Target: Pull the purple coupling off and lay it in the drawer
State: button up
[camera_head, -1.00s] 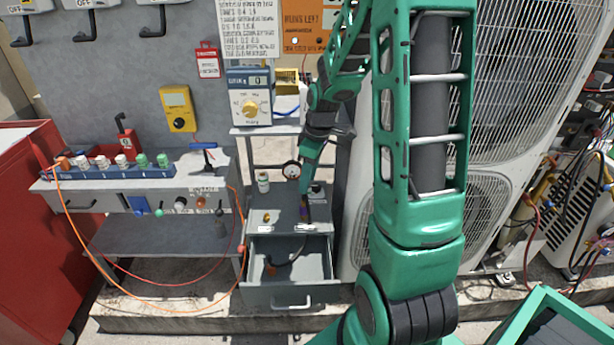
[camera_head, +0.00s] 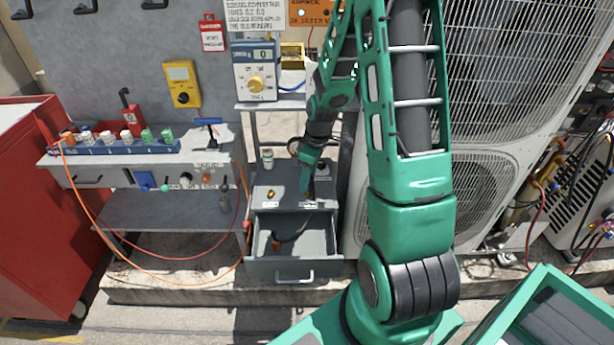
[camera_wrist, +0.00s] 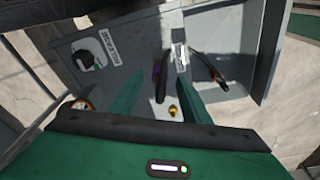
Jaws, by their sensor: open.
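My gripper (camera_wrist: 160,88) is open, its two green fingers spread over the grey cabinet top in the wrist view. The purple coupling (camera_wrist: 157,73) shows as a small purple patch on an upright dark piece between the fingers, with a visible gap on either side. I cannot tell its full shape. In the head view my gripper (camera_head: 308,192) points down at the cabinet top and hides most of this spot. The grey drawer (camera_head: 286,267) below stands open, and its inside also shows in the wrist view (camera_wrist: 232,30). A dark hose (camera_wrist: 207,67) lies in it.
A brass fitting (camera_wrist: 174,110) stands close to the right finger. A black round-faced device (camera_wrist: 87,57) and white labels are on the cabinet top. A small jar (camera_head: 267,158) stands at its back left. The bench (camera_head: 150,160) is left, the condenser (camera_head: 480,190) right.

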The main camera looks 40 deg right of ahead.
grip_shut()
jog(key=shift+r, duration=0.35)
dwell(0.5)
jog(key=shift+r, duration=2.15)
